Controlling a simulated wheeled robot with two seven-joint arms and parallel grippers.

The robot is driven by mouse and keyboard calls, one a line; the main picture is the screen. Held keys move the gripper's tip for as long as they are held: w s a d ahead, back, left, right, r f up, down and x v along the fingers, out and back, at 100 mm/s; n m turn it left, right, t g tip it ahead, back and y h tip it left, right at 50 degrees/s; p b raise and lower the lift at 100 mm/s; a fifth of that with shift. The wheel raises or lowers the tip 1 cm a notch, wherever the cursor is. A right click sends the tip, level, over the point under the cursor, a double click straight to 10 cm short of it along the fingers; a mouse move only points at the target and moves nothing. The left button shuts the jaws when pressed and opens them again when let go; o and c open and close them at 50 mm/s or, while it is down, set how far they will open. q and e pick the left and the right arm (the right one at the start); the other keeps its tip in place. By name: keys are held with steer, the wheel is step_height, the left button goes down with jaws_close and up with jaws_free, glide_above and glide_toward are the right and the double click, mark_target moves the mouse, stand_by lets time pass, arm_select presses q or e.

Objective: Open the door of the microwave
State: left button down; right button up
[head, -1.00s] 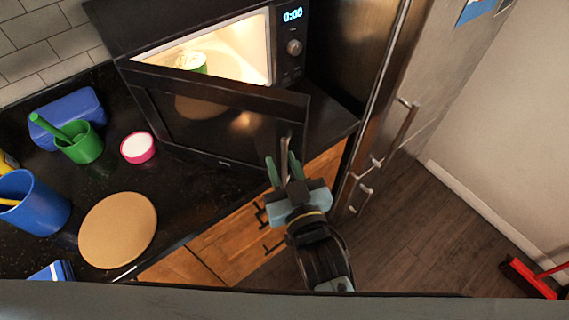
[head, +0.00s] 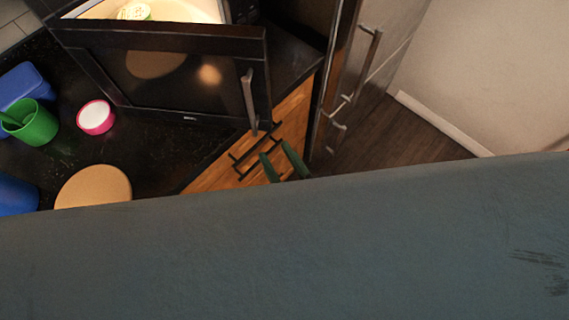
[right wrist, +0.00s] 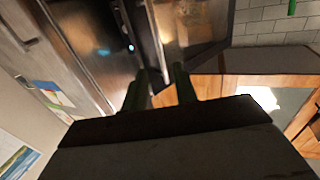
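The microwave (head: 243,10) is at the top of the head view, cut off by the frame, with its lit inside partly showing. Its dark door (head: 170,85) stands open, swung out over the counter edge. The upright silver door handle (head: 249,100) is on the door's right side. My right gripper (head: 281,162) is open and empty, below and slightly right of the handle and apart from it. Its two green fingers also show in the right wrist view (right wrist: 160,88), spread with nothing between them. A green-and-white can (head: 133,11) is inside the microwave. My left gripper is not in view.
The fridge (head: 335,75) with metal handles stands right of the microwave. On the counter are a green cup (head: 34,124), a pink bowl (head: 96,117) and a round board (head: 93,187). Wooden cabinets (head: 228,163) are below. A large grey-blue surface hides the lower head view.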

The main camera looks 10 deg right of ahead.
steer(key=shift+v, duration=0.8)
steer(key=shift+c, duration=0.2)
